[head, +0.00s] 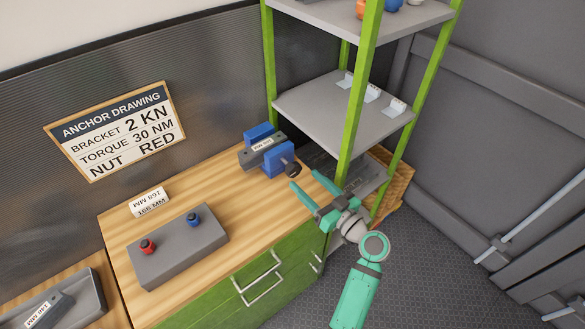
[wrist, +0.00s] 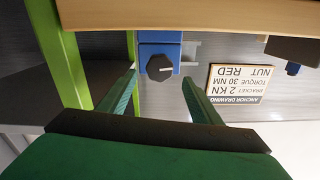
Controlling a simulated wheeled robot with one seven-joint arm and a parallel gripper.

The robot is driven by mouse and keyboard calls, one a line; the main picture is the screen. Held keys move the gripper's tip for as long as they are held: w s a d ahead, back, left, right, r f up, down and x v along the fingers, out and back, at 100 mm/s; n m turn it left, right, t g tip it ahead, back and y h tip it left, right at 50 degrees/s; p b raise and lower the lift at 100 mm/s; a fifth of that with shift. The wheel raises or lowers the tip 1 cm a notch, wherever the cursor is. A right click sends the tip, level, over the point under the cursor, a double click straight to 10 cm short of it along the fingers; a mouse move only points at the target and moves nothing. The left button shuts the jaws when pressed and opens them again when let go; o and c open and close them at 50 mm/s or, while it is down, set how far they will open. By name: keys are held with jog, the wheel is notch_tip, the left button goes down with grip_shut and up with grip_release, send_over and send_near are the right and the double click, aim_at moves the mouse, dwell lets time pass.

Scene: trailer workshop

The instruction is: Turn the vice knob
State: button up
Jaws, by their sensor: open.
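The blue vice (head: 277,158) stands on the wooden bench near its far right end, close to the shelf rack. Its dark round knob (head: 293,169) faces the front right. In the wrist view the knob (wrist: 159,67) shows as a black disc with a small white mark, on the blue vice body (wrist: 160,46), in line with the gap between my fingers. My gripper (head: 306,190) has green fingers spread apart, in front of the knob and empty. The fingers also show in the wrist view (wrist: 159,92). They appear apart from the knob.
A green-posted shelf rack (head: 355,110) stands close by my gripper. A grey block (head: 178,247) with a red and a blue knob sits on the bench (head: 225,180). An anchor drawing sign (head: 115,130) hangs on the wall. Floor at right is clear.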

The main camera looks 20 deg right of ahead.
aim_at(296, 171)
jog(key=x, duration=0.7)
jog(key=c, duration=1.1)
